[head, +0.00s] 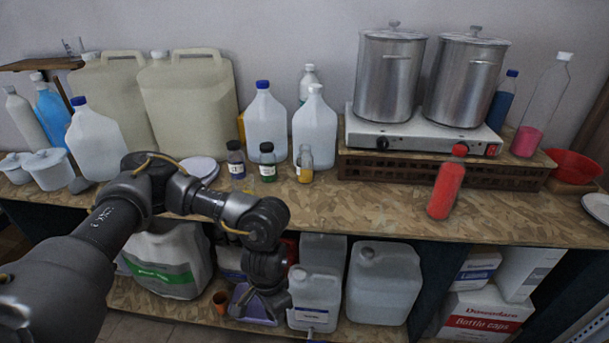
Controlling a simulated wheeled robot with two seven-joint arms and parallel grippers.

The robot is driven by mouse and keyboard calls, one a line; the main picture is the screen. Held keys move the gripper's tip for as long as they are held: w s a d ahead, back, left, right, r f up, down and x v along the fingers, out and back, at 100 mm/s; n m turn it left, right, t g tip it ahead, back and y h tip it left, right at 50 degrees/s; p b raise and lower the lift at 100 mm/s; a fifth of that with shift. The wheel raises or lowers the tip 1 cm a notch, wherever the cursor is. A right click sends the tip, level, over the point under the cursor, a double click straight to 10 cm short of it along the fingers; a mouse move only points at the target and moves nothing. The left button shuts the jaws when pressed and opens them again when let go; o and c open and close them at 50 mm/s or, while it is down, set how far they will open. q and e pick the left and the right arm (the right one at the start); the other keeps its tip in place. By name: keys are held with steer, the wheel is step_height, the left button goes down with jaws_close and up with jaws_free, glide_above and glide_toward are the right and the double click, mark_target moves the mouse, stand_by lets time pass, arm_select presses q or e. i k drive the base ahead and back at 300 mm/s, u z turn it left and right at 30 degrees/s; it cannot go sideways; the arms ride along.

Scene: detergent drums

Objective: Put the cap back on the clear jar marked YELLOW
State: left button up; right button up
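Three small clear jars stand in a row on the worktop. The right one (304,163) has yellow-orange contents and a pale top; I cannot tell whether that top is a cap or a bare neck. The middle jar (268,163) has green contents and a black cap. The left jar (236,162) has a dark cap. Their labels are too small to read. My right gripper is out of view.
Large white jugs (266,128) stand behind the jars. A red bottle (446,188) stands near the worktop's (350,212) front edge. Steel pots (388,80) sit on a hotplate at the right. The lower shelf holds jugs (383,285).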

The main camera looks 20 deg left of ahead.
mark_target(306, 159)
steer(key=k, duration=0.3)
steer(key=u, duration=2.75)
steer(key=i, duration=1.85)
steer(key=z, duration=2.2)
